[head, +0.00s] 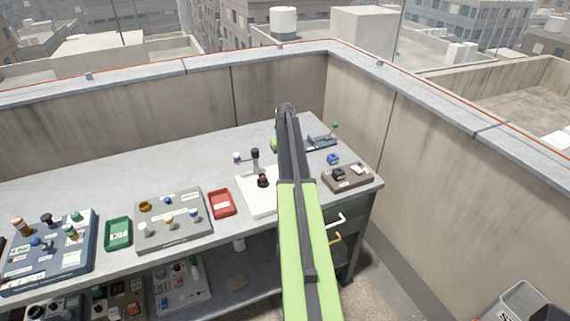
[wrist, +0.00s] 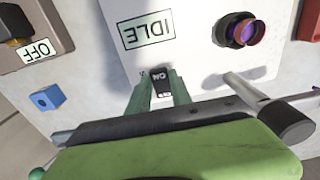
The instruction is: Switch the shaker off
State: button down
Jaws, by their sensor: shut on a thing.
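The shaker appears to be the white unit (head: 247,203) on the bench, with an IDLE label (wrist: 149,31) on its white face in the wrist view, seen upside down. A small black switch (wrist: 161,86) marked ON stands at the edge of that face. My gripper (wrist: 158,88) is shut on it, one green finger on each side. A dark red and purple round part (wrist: 243,31) sits on the white unit, clear of the fingers. In the head view my arm hides the fingertips and the switch.
A brown box (head: 356,181) with an OFF label (wrist: 36,51) and a blue block (head: 333,158) stand to the right. A red tray (head: 222,204) and grey panel (head: 172,224) lie left.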

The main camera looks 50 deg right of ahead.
jog(key=shift+a, duration=0.1)
jog(key=c, duration=1.2)
grip_release()
jog(key=shift+o, duration=0.2)
notch_tip(320, 180, up, 17)
jog(key=p, duration=1.7)
jog(key=shift+s+r, duration=0.2)
jog(key=shift+s, duration=0.05)
